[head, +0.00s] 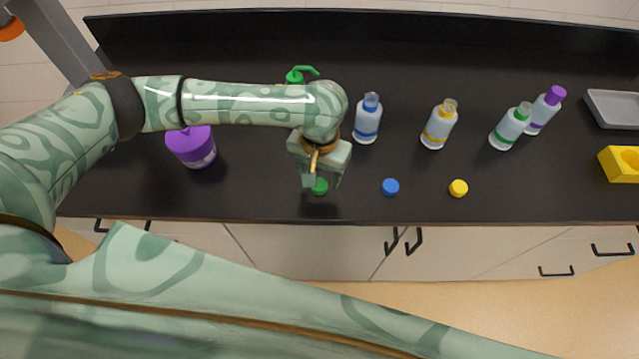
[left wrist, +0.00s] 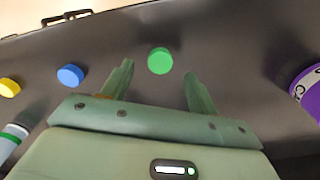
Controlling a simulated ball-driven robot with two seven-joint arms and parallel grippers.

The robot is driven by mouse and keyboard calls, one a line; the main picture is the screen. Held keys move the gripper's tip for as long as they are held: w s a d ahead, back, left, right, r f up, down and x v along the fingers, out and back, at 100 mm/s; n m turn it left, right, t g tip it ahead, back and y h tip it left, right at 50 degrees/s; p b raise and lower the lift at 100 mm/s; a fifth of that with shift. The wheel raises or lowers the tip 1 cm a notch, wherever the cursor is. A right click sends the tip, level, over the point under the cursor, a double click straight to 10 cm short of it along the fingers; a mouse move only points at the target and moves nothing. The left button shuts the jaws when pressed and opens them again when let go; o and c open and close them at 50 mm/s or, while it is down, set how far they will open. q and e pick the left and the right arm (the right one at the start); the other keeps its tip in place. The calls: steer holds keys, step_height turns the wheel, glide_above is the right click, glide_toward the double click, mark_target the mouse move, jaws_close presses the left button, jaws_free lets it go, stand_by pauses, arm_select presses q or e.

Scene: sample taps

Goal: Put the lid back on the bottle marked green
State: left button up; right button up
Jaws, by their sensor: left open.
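The green lid (head: 320,187) lies on the black counter near its front edge. My left gripper (head: 321,178) is open above it, pointing down. In the left wrist view the green lid (left wrist: 159,61) shows between the tips of the spread fingers, with gaps on both sides; nothing is gripped. The bottle with the green band (head: 508,130) stands upright at the right, close to a purple-lidded bottle (head: 544,112). Its neck end looks green; I cannot tell its opening clearly. My right gripper is not in view.
A blue lid (head: 390,187) and a yellow lid (head: 458,188) lie to the right. Blue-banded (head: 367,122) and yellow-banded (head: 438,127) bottles stand behind them. A purple container (head: 192,147) is left, a green pump (head: 296,76) behind my arm. A grey tray (head: 613,108) and yellow block (head: 622,164) are far right.

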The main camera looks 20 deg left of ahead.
mark_target(319, 186)
arm_select(q)
step_height(319, 186, down, 5)
steer(key=shift+a+r+b, duration=0.1)
steer(key=shift+b, duration=1)
steer(key=shift+r, duration=0.1)
steer(key=shift+c, duration=0.3)
steer(key=c, duration=1)
